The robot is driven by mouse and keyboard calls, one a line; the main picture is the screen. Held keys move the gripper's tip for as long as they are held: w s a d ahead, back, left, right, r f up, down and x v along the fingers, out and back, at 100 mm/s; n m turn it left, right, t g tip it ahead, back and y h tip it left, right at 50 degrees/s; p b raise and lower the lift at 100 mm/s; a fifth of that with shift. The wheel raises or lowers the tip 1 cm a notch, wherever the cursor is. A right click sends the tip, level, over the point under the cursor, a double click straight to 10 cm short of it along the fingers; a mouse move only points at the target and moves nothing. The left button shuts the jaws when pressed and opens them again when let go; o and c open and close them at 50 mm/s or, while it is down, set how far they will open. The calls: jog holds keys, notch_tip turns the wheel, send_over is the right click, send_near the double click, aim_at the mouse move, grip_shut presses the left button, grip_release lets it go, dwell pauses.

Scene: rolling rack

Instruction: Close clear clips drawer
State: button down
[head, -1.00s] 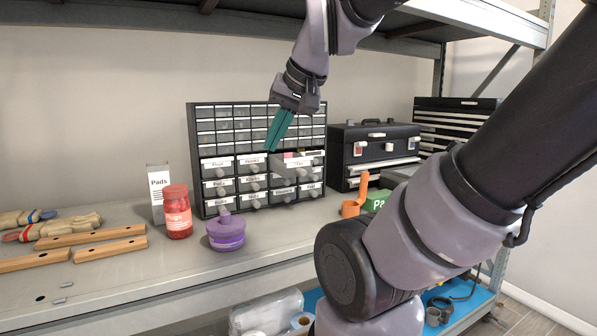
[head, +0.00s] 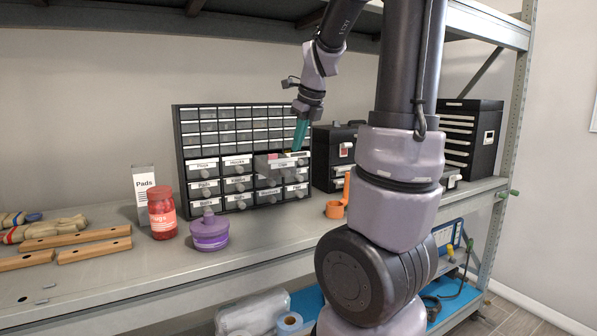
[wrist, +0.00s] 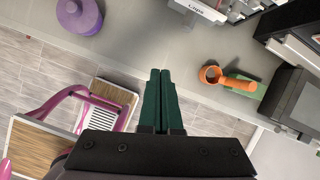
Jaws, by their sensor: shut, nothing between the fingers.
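The clips drawer (head: 283,165) is a clear drawer with a white label, pulled out from the black drawer cabinet (head: 178,150). Small coloured items show at its open top. In the wrist view the front of the clips drawer (wrist: 203,9) is at the top edge, its label reading "Clips". My gripper (head: 299,149) has teal fingers and is shut and empty. In the head view its fingertips appear beside the drawer's right end; in the wrist view my gripper (wrist: 159,72) points toward the drawer front and is apart from it.
A purple tub (head: 209,232), a red jar (head: 162,212) and a Pads box (head: 145,183) stand left on the shelf. An orange tool (head: 338,206) stands right of the cabinet, near black toolboxes (head: 333,150).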

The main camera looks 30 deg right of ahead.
aim_at(276, 166)
jog(key=w+d+f+m, duration=0.2)
jog(key=w+f+m, duration=0.1)
jog(key=w+f, duration=0.6)
jog(key=shift+d+f+m, duration=0.3)
jog(key=shift+f, duration=0.45)
jog(key=shift+w, duration=0.15)
